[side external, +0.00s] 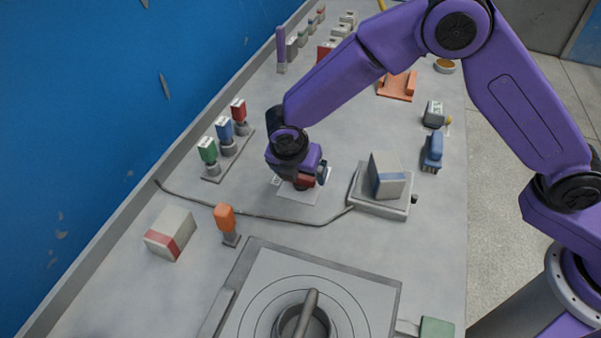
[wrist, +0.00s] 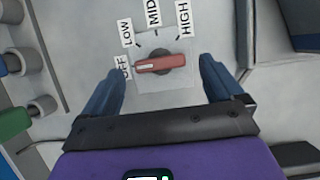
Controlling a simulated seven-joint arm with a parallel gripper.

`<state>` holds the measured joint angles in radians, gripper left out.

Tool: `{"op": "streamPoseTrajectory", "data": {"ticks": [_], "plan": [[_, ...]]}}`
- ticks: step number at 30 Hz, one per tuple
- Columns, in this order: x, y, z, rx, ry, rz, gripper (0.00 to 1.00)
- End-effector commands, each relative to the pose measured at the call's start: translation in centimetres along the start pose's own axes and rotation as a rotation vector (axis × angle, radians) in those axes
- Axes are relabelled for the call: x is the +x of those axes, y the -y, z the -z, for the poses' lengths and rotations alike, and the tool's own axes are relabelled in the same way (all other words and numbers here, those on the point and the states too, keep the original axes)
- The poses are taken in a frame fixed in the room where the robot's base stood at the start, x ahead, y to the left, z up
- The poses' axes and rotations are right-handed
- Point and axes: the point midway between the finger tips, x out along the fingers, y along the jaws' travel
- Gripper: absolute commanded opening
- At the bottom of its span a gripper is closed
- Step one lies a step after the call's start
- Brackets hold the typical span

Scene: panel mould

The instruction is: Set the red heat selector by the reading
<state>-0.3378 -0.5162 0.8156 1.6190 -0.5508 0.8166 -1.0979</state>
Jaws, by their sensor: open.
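The red heat selector (wrist: 172,63) is a bar-shaped knob on a pale plate (wrist: 178,98) in the wrist view. Labels OFF, LOW, MID and HIGH arc around its left and top. The white line on the bar is at its left end, toward OFF. My gripper (wrist: 165,68) is open, with one blue finger on each side of the bar and gaps showing. In the side view my gripper (side external: 307,176) is low over the plate (side external: 298,196), mostly hiding the selector. I cannot make out any reading in either view.
Red, blue and green labelled posts (side external: 225,130) stand left. An orange-topped post (side external: 225,219), a red-banded box (side external: 171,234) and a pot on a large plate (side external: 377,292) are nearer.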

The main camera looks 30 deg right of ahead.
Motion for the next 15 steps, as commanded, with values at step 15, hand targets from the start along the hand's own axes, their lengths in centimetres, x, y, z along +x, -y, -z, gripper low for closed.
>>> {"op": "streamPoseTrajectory", "data": {"ticks": [15], "plan": [[2.5, -0.1, 0.0, 0.001, 0.0, -0.001, 0.94]]}}
